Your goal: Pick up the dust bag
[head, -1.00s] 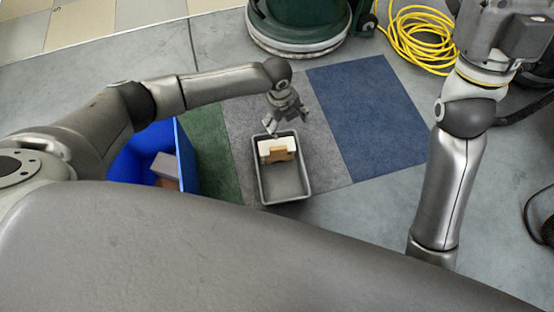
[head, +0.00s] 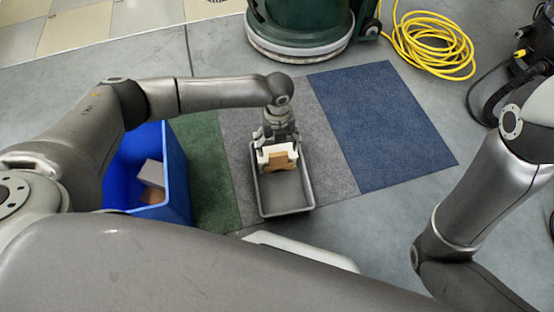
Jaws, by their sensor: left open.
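The dust bag, which I take to be the white and tan item (head: 280,158), sits in the far end of a grey tray (head: 310,190). The tray stands on the grey mat section. My left gripper (head: 276,145) is open at the far side of the item, with its fingers close around the white top. I cannot tell whether the fingers touch it. My right gripper is outside the head view; only my right arm shows at the right.
A blue bin (head: 178,175) with grey and brown blocks stands left of the tray. Green (head: 207,180) and blue (head: 380,125) mat sections flank the grey one. A green floor machine (head: 300,30) and a coiled yellow hose (head: 432,45) lie beyond.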

